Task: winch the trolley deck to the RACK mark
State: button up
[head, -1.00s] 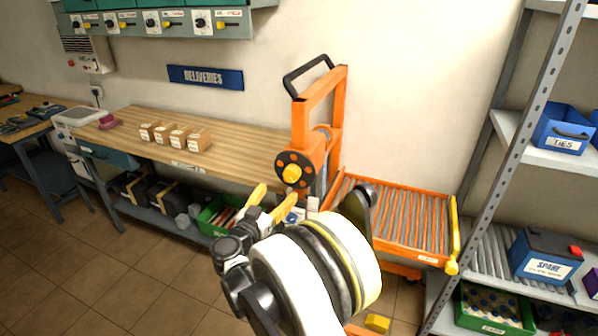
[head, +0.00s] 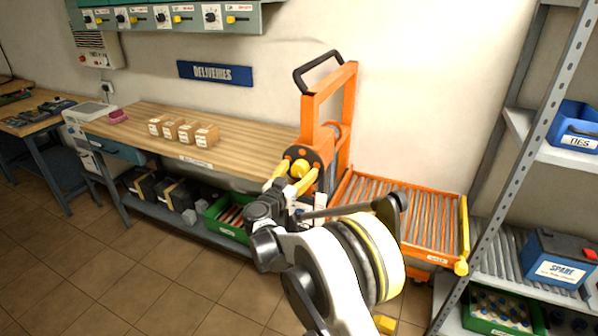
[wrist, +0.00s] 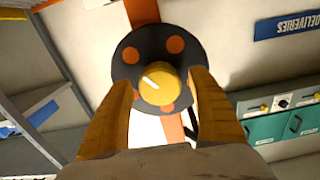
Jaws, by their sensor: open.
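The orange trolley (head: 349,118) stands upright against the wall, right of the workbench. Its roller deck (head: 405,215) extends to the right, low, beside the shelving. The winch wheel (wrist: 147,60), dark with orange spots, is on the mast and has a yellow knob (wrist: 159,83) with a white mark at its centre. My gripper (head: 287,177) is in front of the wheel. In the wrist view its two yellow fingers (wrist: 165,100) are open, one on each side of the knob, apart from it as far as I can tell. The RACK mark is not readable.
The wooden workbench (head: 150,112) holds several small boxes. A grey shelf rack (head: 545,165) with a SPARE battery (head: 556,262) stands close to the deck's right end. A yellow block (head: 385,323) is on the floor. Open floor lies at lower left.

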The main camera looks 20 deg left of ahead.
jog(key=c, duration=1.2)
jog(key=shift+n, duration=0.4)
